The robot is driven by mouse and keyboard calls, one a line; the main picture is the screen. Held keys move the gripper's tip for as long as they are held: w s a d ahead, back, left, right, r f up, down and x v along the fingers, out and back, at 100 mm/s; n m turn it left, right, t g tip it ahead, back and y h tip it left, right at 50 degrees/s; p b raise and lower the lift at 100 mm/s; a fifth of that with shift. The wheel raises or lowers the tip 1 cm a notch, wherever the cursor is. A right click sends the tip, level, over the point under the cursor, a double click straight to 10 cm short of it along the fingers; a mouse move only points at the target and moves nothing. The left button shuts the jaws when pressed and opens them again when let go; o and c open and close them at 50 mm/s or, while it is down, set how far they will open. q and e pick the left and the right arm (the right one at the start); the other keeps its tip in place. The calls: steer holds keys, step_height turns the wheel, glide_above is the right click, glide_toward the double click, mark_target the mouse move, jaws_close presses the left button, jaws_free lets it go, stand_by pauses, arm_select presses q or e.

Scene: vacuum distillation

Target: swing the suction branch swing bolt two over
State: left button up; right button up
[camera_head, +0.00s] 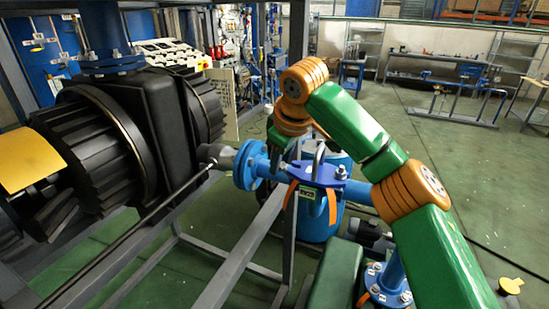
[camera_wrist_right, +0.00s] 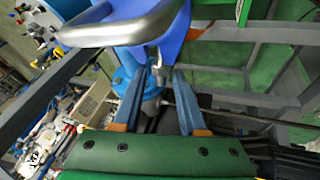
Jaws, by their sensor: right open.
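The suction branch is a blue pipe with a round flange (camera_head: 247,166) against the dark pump nozzle (camera_head: 216,154) in the head view. A blue clamp-like fitting (camera_head: 318,175) with a grey metal loop and a bolt (camera_head: 341,172) sits to its right. I cannot tell which part is swing bolt two. My right gripper (camera_wrist_right: 160,78) is open; its two blue-grey fingers point at the blue fitting (camera_wrist_right: 172,42) and grey bar (camera_wrist_right: 120,28) in the wrist view. Nothing shows held between them. In the head view its fingers are largely hidden by the arm and pipework. My left gripper is not in view.
The large black ribbed pump (camera_head: 130,130) fills the left. Grey frame beams (camera_head: 240,262) run below the branch. A blue drum (camera_head: 318,222) stands behind the fitting. A long dark rod (camera_head: 130,236) crosses the lower left. Open green floor (camera_head: 440,150) lies to the right.

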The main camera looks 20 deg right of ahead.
steer(key=shift+x, duration=1.05)
steer(key=shift+r, duration=0.1)
jaws_close()
steer(key=shift+s+d+f+t+y+b, duration=0.15)
steer(key=shift+f+t+y+b, duration=0.2)
steer(key=shift+b, duration=0.7)
steer(key=shift+s+r, duration=0.1)
steer(key=shift+r, duration=0.25)
steer(key=shift+r+t, duration=0.25)
jaws_free()
